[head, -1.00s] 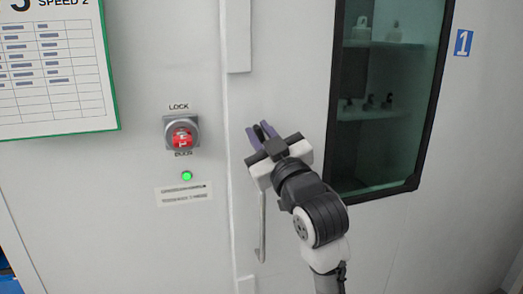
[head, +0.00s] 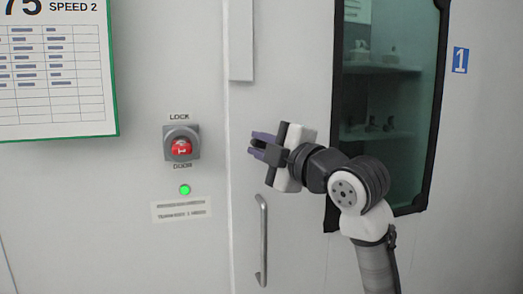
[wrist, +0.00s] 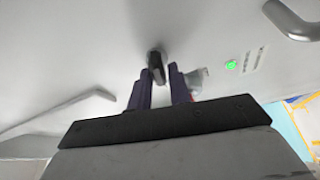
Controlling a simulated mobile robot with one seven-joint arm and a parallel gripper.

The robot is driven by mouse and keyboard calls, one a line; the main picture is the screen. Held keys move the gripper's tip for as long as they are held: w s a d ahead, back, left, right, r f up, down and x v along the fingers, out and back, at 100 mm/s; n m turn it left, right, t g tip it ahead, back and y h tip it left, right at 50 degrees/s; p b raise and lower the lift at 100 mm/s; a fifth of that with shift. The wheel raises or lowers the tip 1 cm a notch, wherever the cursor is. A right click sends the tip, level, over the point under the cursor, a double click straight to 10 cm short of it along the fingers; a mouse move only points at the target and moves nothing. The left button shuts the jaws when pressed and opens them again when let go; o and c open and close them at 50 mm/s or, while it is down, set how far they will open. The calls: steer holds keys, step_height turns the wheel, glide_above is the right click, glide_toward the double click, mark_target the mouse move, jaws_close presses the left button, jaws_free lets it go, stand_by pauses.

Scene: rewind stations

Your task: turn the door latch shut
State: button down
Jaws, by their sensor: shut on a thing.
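The door latch (wrist: 156,66) is a small dark lever standing out from the pale door in the wrist view. My gripper (wrist: 160,85) has its two purple fingers on either side of it and is shut on it. In the head view my gripper (head: 257,145) reaches in from the right, its fingers pointing left at the door close to the seam. There the fingers mostly hide the latch, so its exact angle is hard to tell.
Left of the seam is a red knob (head: 181,149) marked LOCK and DOOR, above a lit green lamp (head: 184,189). A vertical bar handle (head: 262,240) is below my gripper. A dark window (head: 385,110) is at right, a chart (head: 55,75) at upper left.

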steer(key=shift+n+g+h, duration=0.4)
steer(key=shift+n+g, duration=0.1)
steer(key=shift+n, duration=0.8)
steer(key=c, duration=1.4)
jaws_free()
steer(key=shift+d, duration=0.1)
steer(key=shift+c, duration=0.2)
steer(key=b+v, duration=0.3)
steer(key=v, duration=1)
steer(key=shift+s+d, duration=0.25)
